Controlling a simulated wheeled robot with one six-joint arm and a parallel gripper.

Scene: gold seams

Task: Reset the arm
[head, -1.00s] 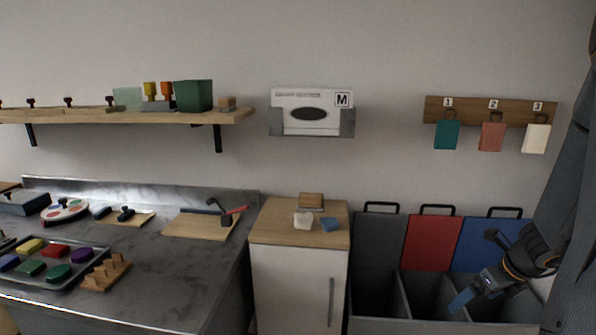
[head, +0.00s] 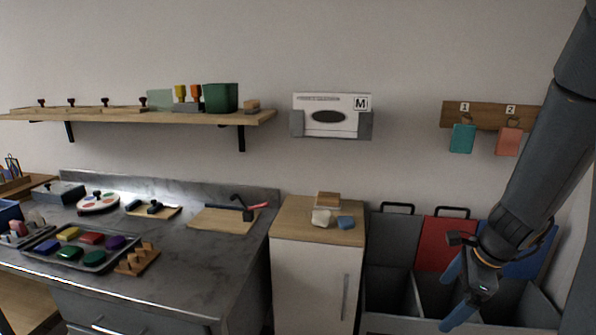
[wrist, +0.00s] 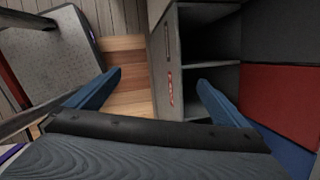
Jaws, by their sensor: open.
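My gripper (head: 456,298) hangs at the lower right of the head view, in front of the grey bins (head: 388,291). Its two blue fingers point down and stand apart, with nothing between them. The wrist view also shows my gripper (wrist: 160,88), its fingers spread wide at left and right. My arm comes down from the upper right and covers part of the blue lid (head: 531,250) and the right end of the hook board (head: 483,114).
A white cabinet (head: 318,285) with small blocks on its wooden top stands left of the bins. A metal counter (head: 190,262) with trays and tools fills the left. A shelf (head: 150,120) and a glove-box holder (head: 331,117) are on the wall. Wooden floor shows below my gripper (wrist: 128,75).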

